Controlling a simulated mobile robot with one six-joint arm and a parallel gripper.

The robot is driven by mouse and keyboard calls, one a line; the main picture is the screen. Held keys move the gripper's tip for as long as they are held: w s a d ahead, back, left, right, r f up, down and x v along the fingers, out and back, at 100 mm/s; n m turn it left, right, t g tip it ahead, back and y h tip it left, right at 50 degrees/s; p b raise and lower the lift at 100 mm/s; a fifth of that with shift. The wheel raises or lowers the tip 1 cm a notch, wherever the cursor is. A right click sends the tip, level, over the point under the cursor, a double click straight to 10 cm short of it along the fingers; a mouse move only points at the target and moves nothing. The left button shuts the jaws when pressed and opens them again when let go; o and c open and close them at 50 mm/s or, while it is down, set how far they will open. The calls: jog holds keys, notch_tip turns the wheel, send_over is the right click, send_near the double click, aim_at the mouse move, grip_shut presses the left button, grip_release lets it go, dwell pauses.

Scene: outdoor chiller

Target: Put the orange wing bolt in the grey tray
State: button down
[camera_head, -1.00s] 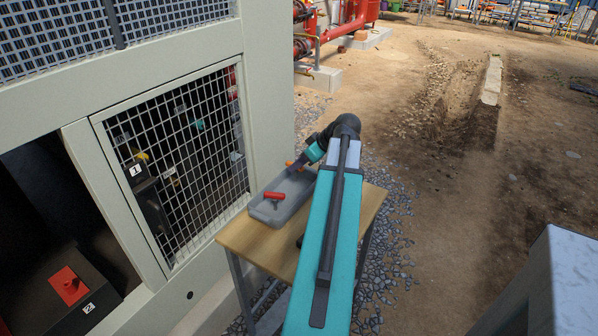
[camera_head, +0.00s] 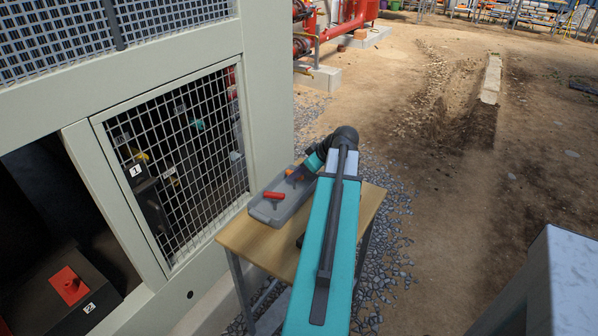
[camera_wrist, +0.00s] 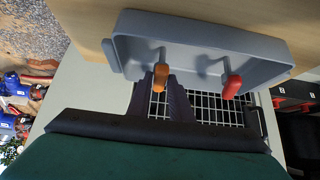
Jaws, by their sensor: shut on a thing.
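The orange wing bolt (camera_wrist: 161,77) is at the tips of my gripper (camera_wrist: 168,90), which is shut on it; its grey shank points toward the tray floor. The bolt also shows in the head view (camera_head: 289,172), at the far end of the grey tray (camera_head: 264,212). In the wrist view the tray (camera_wrist: 200,31) spans the top, with the bolt over its inside. I cannot tell whether the shank touches the floor. In the head view my gripper (camera_head: 297,177) is low at the tray, partly hidden by my arm.
A red wing bolt (camera_head: 274,195) is in the tray, nearer the near end; it shows in the wrist view (camera_wrist: 231,86) beside the orange one. The tray is on a small wooden table (camera_head: 262,246) beside the chiller's mesh panel (camera_head: 180,150). Gravel and dirt lie right of the table.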

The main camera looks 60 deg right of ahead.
jog(key=shift+f, duration=0.1)
jog(key=c, duration=1.6)
grip_release()
jog(key=shift+b+v, duration=0.9)
jog(key=shift+v, duration=5.2)
notch_tip(320, 180, up, 21)
jog(key=p, duration=2.1)
jog(key=shift+r+p, duration=0.55)
jog(key=shift+r, duration=0.05)
